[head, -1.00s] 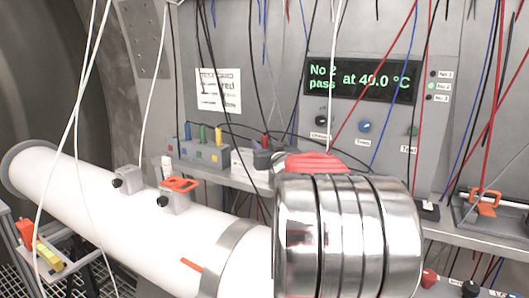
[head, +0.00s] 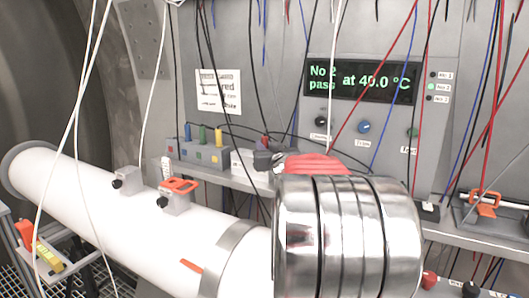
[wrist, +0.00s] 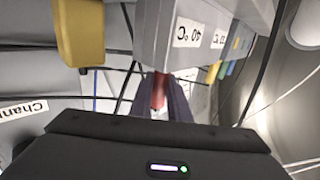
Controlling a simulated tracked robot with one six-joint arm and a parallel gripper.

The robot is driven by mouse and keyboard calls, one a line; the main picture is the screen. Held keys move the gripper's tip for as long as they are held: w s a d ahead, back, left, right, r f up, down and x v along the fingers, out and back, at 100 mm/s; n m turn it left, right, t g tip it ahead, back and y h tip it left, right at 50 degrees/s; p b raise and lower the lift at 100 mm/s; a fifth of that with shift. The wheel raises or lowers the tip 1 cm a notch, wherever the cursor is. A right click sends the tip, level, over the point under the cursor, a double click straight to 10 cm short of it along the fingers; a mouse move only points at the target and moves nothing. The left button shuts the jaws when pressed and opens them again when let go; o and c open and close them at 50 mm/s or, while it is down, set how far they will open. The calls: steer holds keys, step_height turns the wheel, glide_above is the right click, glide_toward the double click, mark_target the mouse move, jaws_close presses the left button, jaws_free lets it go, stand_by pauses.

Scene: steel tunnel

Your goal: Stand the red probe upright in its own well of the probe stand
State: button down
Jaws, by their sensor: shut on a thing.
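The red probe (wrist: 158,92) shows in the wrist view between the dark fingers of my gripper (wrist: 165,103), which is shut on it. Only a short red part shows; its lower end is hidden. In the head view my gripper (head: 263,160) is a small dark shape left of my metal wrist, at the right end of the shelf items. The probe stand (head: 203,157) is a grey block left of my gripper, with blue, green and yellow probes standing in it and coloured squares on its front. I cannot make out the red probe's own well.
A pale block (head: 243,162) stands between the stand and my gripper. A grey block with a 40 °C label (wrist: 187,32) is close to the gripper in the wrist view. Thin cables hang across the scene. The panel display (head: 362,79) reads "No 2 pass at 40.0 °C".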

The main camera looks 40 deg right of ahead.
steer(key=shift+r, duration=0.1)
step_height(320, 180, up, 18)
stand_by(0.9)
steer(key=shift+s, duration=0.15)
stand_by(0.6)
